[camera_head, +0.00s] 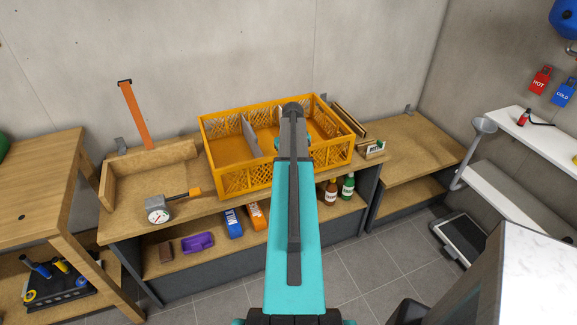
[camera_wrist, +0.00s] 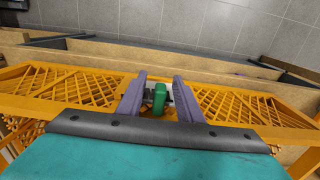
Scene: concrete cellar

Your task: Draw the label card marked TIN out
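In the wrist view my gripper (camera_wrist: 159,79) has two purple-grey fingers standing well apart at the crate's wall. A small green piece (camera_wrist: 159,98) shows between them, with a gap on either side. I cannot tell whether it belongs to a label card, and no TIN marking is readable. The yellow slatted crate (camera_head: 222,180) stands on the wooden bench in the head view, with grey dividers inside. My teal arm reaches over its front and hides part of it and the gripper's fingers.
A wooden tray (camera_head: 150,165) and a round gauge (camera_head: 158,209) are on the bench left of the crate. Bottles (camera_head: 347,187), boxes (camera_head: 233,222) and a purple item (camera_head: 198,243) stand on the shelf below. The bench's right end (camera_head: 425,145) is clear.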

